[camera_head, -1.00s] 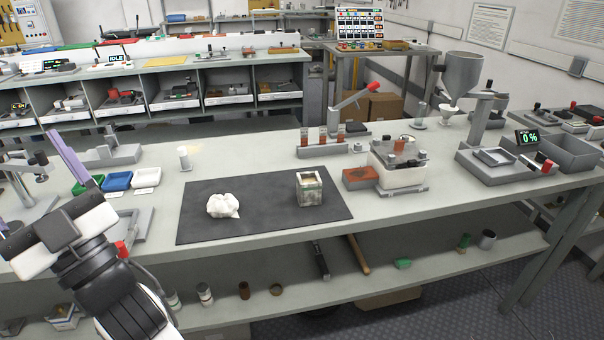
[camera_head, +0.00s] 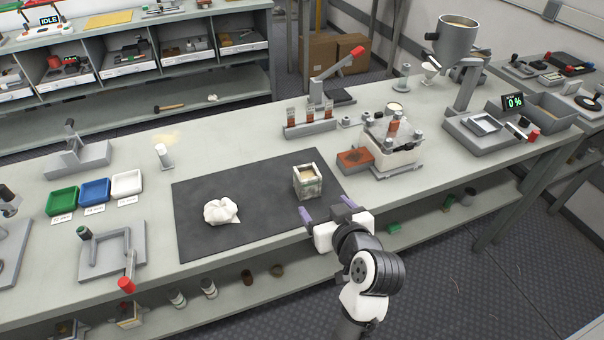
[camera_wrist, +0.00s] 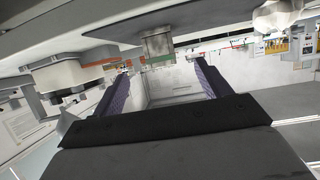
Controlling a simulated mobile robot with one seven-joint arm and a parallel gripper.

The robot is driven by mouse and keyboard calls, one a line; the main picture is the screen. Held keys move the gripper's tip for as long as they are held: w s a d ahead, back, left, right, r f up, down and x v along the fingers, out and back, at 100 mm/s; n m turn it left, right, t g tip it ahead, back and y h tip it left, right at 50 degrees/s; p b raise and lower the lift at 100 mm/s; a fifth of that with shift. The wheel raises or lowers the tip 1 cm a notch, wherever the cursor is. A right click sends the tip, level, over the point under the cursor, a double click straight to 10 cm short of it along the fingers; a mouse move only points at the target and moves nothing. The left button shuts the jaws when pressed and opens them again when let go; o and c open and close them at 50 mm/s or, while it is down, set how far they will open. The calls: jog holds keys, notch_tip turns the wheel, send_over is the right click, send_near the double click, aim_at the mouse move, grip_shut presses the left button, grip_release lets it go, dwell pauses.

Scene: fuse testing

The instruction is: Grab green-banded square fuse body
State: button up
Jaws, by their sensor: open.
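The square fuse body (camera_head: 308,184) stands upright on the right part of the dark mat (camera_head: 255,240). It is a pale, mottled greenish box with an open top and a sandy-looking inside. My gripper (camera_head: 326,210) is at the front edge of the bench, just in front and to the right of the fuse body. Its purple fingers are apart with nothing between them. In the wrist view, the picture is upside down; the fuse body (camera_wrist: 158,47) shows beyond and between the open fingers (camera_wrist: 162,78), apart from them.
A crumpled white cloth (camera_head: 221,212) lies on the mat, left of the fuse body. A reddish-brown block (camera_head: 354,160) and a white device (camera_head: 390,150) stand to the right. A fixture with a red-handled lever (camera_head: 325,85) stands behind. The mat between cloth and fuse body is clear.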

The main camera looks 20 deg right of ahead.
aim_at(310, 186)
jog(key=b+x, duration=0.1)
jog(key=b, duration=0.1)
jog(key=b+x, duration=0.1)
jog(key=b, duration=0.2)
jog(key=shift+w+f, duration=0.25)
jog(key=shift+f, duration=0.15)
jog(key=x, duration=0.5)
jog(key=shift+w+r+p, duration=0.15)
jog(key=shift+r+p, duration=0.15)
jog(key=shift+d+r+p+x, duration=0.1)
jog(key=shift+p+x, duration=0.4)
jog(key=shift+x, duration=0.95)
jog(key=shift+d+r+p+x, duration=0.1)
jog(key=shift+p+x, duration=0.35)
jog(key=shift+x, duration=1)
jog(key=shift+w, duration=0.1)
jog(key=c, duration=1.3)
